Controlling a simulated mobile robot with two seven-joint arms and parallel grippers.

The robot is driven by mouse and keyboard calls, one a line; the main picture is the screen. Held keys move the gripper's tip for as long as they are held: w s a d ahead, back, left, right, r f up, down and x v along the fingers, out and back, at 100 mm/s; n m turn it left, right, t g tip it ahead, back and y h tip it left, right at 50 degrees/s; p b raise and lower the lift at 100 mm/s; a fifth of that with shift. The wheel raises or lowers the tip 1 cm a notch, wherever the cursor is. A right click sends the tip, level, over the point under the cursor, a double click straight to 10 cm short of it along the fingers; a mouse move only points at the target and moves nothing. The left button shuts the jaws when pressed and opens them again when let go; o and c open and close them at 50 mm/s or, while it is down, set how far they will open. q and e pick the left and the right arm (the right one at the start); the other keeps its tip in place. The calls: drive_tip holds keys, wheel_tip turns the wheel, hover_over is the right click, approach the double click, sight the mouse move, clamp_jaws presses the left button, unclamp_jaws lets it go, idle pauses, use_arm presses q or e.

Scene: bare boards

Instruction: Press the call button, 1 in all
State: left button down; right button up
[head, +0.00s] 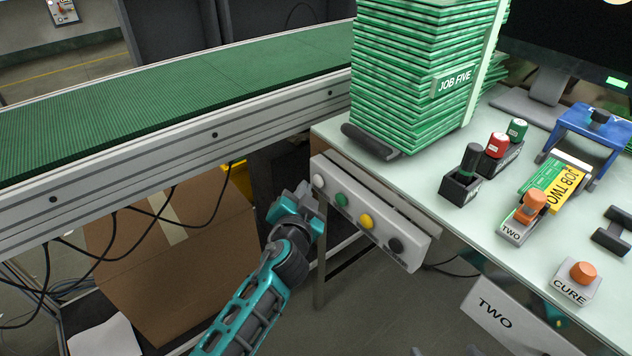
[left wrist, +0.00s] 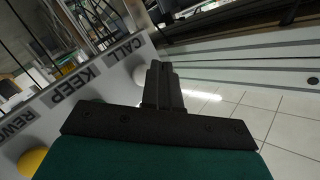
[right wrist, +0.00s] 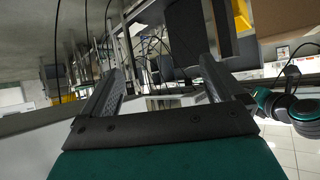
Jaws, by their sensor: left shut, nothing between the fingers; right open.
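The button strip (head: 362,222) hangs on the table's front edge, with white, green, yellow and black buttons. In the left wrist view its panel reads CALL, KEEP and a partly cut-off REWO. The CALL label is beside the white button (left wrist: 140,76), which is also the end button in the head view (head: 319,181). My left gripper (head: 310,196) is shut and empty, close beside the white button. In the left wrist view its fingers (left wrist: 158,78) partly cover that button; I cannot tell whether they touch. My right gripper (right wrist: 160,78) is open and empty.
The table (head: 410,178) holds a green stack (head: 420,75), red and green stampers (head: 497,145), an orange-knobbed TWO block (head: 517,228) and a CURE button (head: 578,285). A green conveyor (head: 190,88) runs behind my left arm. A cardboard box (head: 170,270) is below it.

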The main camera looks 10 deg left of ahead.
use_arm(q)
drive_tip(key=shift+w+d, duration=0.15)
drive_tip(key=shift+w, duration=0.1)
drive_tip(key=shift+w+d+r+b, duration=0.1)
drive_tip(key=shift+w+d+b, duration=0.3)
drive_tip(key=shift+w+d, duration=0.05)
idle(1.0)
drive_tip(key=shift+s+a, duration=0.1)
drive_tip(key=shift+s+a+p, duration=0.25)
drive_tip(key=shift+s+p, duration=0.05)
drive_tip(key=shift+s, duration=0.5)
drive_tip(key=shift+s+a+p, duration=0.6)
drive_tip(key=shift+s+a, duration=1.1)
drive_tip(key=shift+s, duration=0.2)
